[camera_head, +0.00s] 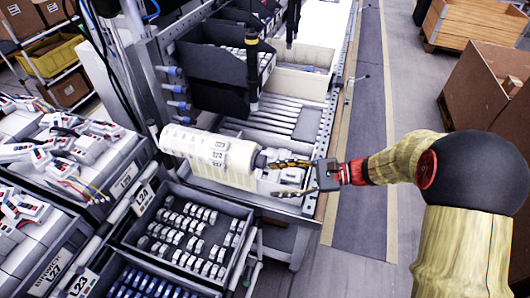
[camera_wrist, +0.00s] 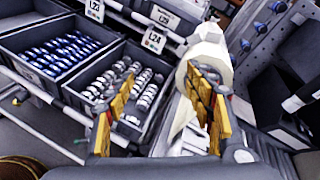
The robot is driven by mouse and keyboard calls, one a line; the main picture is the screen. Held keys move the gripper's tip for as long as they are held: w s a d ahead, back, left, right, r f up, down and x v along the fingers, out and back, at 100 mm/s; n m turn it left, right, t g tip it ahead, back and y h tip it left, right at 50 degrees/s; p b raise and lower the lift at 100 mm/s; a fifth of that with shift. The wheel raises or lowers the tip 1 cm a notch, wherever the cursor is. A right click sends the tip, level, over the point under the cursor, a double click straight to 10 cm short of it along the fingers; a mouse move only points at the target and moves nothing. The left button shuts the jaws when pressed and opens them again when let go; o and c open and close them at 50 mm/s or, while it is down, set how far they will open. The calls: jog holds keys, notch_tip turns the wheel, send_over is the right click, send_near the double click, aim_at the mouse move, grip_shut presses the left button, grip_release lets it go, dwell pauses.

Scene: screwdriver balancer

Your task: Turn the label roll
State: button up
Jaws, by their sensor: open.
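The label roll (camera_head: 208,150) is a white cylinder lying across the end of the conveyor bench, with printed labels near its right part and a dark end piece (camera_head: 260,160). It also shows in the wrist view (camera_wrist: 209,42), at the upper right. My gripper (camera_head: 270,180) is open and empty at the right end of the roll. Its upper finger in the head view appears close to the dark end piece; I cannot tell whether they touch. In the wrist view my gripper (camera_wrist: 158,72) has its fingers wide apart, and the right finger covers part of the roll.
Below the roll is a dark bin (camera_head: 188,234) of small white and grey parts. Bins of wired devices (camera_head: 75,150) stand at the left. A black box (camera_head: 215,75) and a hanging black-and-yellow tool (camera_head: 252,70) are behind the roll. The floor aisle (camera_head: 365,190) at right is clear.

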aim_at(265, 162)
jog(key=w+d+f+m+t+y+p, duration=0.1)
jog(key=w+d+f+m+t+y, duration=0.1)
jog(key=w+d+m+t, duration=0.25)
jog(key=x, duration=0.9)
jog(key=shift+w, duration=0.4)
jog(key=shift+c, duration=1.2)
jog(key=c, duration=0.9)
